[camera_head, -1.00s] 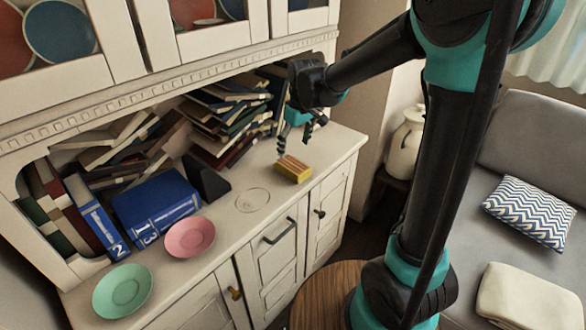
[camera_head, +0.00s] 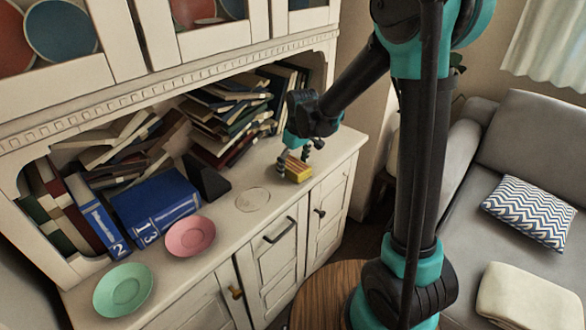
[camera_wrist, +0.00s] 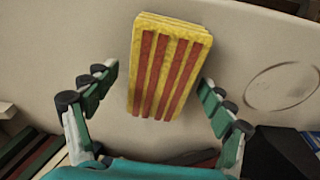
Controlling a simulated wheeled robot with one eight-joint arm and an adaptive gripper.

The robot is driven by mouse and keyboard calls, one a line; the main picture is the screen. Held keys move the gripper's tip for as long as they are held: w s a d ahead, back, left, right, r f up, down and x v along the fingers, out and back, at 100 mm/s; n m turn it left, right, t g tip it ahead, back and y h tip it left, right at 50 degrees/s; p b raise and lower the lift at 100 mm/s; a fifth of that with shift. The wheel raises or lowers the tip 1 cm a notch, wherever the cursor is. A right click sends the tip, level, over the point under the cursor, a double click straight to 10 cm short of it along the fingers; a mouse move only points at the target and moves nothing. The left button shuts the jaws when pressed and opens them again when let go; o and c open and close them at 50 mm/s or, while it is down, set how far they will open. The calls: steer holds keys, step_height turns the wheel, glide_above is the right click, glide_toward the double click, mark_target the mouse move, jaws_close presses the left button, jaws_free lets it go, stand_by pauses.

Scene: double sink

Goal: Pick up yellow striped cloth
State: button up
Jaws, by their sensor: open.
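The yellow striped cloth (camera_head: 298,170) is a small block-like yellow piece with red stripes, lying on the white cabinet top near its right end. In the wrist view the cloth (camera_wrist: 168,68) shows upright in the picture, its lower part reaching between the fingertips. My gripper (camera_head: 294,158) is open just above and around the cloth, with a finger to each side. In the wrist view my gripper (camera_wrist: 156,82) has its fingers spread wide, with a gap on each side of the cloth. Nothing is held.
Stacked books (camera_head: 228,112) fill the shelf behind my gripper. A dark bookend (camera_head: 207,180), blue books (camera_head: 155,205), a pink plate (camera_head: 190,236) and a green plate (camera_head: 123,290) stand to the left. A flat round outline (camera_head: 252,200) lies nearby. The cabinet's front edge is close.

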mark_target(293, 163)
steer(key=shift+c, duration=0.6)
steer(key=c, duration=1)
steer(key=shift+o, duration=0.2)
steer(key=shift+r, duration=0.15)
step_height(293, 163, up, 20)
